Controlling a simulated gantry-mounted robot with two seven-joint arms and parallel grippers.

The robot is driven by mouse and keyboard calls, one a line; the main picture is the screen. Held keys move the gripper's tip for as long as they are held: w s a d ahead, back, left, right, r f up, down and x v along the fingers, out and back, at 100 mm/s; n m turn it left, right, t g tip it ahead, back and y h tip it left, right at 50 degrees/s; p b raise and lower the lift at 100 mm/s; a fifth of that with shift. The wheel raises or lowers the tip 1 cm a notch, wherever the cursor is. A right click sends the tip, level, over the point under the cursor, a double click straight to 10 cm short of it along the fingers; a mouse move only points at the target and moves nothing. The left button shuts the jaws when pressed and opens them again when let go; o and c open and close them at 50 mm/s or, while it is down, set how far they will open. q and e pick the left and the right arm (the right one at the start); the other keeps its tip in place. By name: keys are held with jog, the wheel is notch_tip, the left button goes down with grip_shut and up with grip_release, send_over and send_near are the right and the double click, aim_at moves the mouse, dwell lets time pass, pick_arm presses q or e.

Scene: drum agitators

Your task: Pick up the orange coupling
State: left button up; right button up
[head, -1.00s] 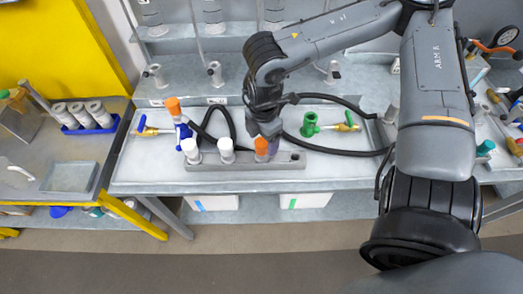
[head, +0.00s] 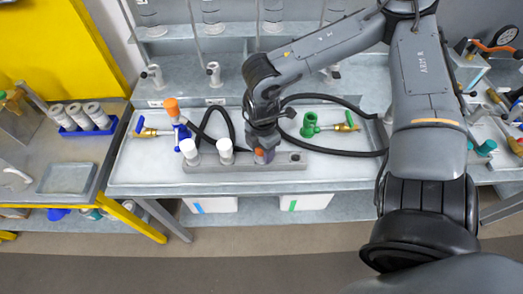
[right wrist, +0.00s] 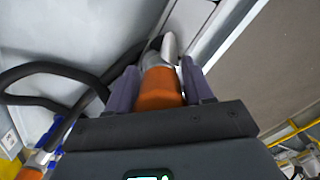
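The orange coupling (head: 261,155) stands upright in the grey rack (head: 213,164), at the right of two white-topped pieces. My right gripper (head: 264,148) is down over it, with a finger on each side of it. In the right wrist view the orange body (right wrist: 160,88) sits between the two purple-grey fingers. A thin gap seems to show at the right finger, so the gripper looks open around it. The coupling's lower end is hidden in the head view. My left gripper is not in view.
White pieces (head: 188,149) and (head: 224,147) stand close by in the same rack. Another orange-topped piece (head: 171,106) is on a blue-handled valve. A green fitting (head: 310,126) and black hoses (head: 340,150) lie behind and to the right. The tray's left front is clear.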

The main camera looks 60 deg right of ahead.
jog(key=c, duration=0.8)
jog(key=shift+r, duration=0.2)
